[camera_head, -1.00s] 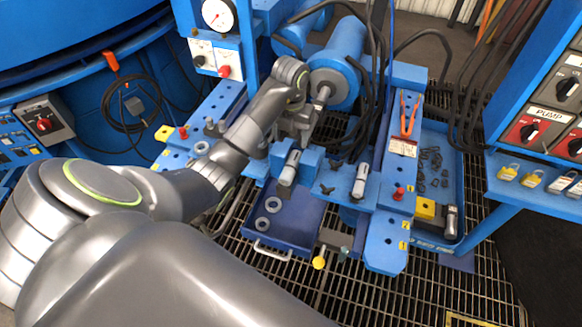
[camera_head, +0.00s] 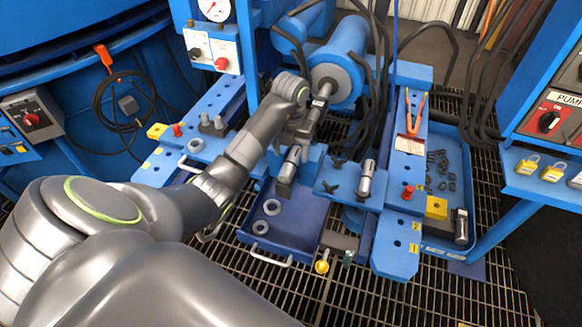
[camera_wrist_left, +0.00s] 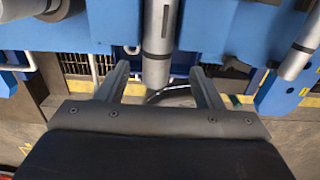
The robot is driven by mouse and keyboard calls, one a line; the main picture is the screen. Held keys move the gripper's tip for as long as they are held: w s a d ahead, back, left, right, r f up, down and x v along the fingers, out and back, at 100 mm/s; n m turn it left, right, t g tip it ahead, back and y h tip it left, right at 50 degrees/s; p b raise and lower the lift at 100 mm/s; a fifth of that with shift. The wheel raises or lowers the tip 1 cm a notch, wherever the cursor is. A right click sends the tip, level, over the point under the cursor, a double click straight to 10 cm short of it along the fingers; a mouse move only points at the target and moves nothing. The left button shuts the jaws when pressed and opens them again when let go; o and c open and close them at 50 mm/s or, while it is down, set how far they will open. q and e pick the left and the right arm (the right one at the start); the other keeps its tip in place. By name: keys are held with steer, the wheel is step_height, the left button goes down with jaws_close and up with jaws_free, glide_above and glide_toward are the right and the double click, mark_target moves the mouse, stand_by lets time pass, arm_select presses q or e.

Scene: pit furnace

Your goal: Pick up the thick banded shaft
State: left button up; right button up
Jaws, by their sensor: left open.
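A grey shaft with a dark band (camera_head: 290,163) stands tilted in a blue holder at the middle of the machine. In the left wrist view this banded shaft (camera_wrist_left: 158,45) comes down from the top edge, its lower end between my fingers. A second, similar banded shaft (camera_head: 367,180) stands to its right; it also shows at the right of the wrist view (camera_wrist_left: 300,48). I cannot tell surely which is thicker. My left gripper (camera_head: 299,136) is just above the first shaft; its fingers (camera_wrist_left: 160,88) are open, with gaps on both sides of the shaft. My right gripper is out of view.
A blue tray (camera_head: 272,240) with metal rings lies below the holder. Black hoses (camera_head: 378,90) hang behind the shafts. Orange-handled pliers (camera_head: 413,110) lie on the right rail. A side tray (camera_head: 430,140) holds small dark parts. Grating floor lies in front.

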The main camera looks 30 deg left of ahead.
mark_target(290, 163)
arm_select(q)
steer(key=shift+a+f+b, duration=0.2)
steer(key=shift+f+b, duration=0.15)
steer(key=shift+f, duration=2.3)
steer(key=shift+c, duration=0.2)
jaws_close()
steer(key=shift+w+r, duration=0.1)
steer(key=shift+r, duration=0.05)
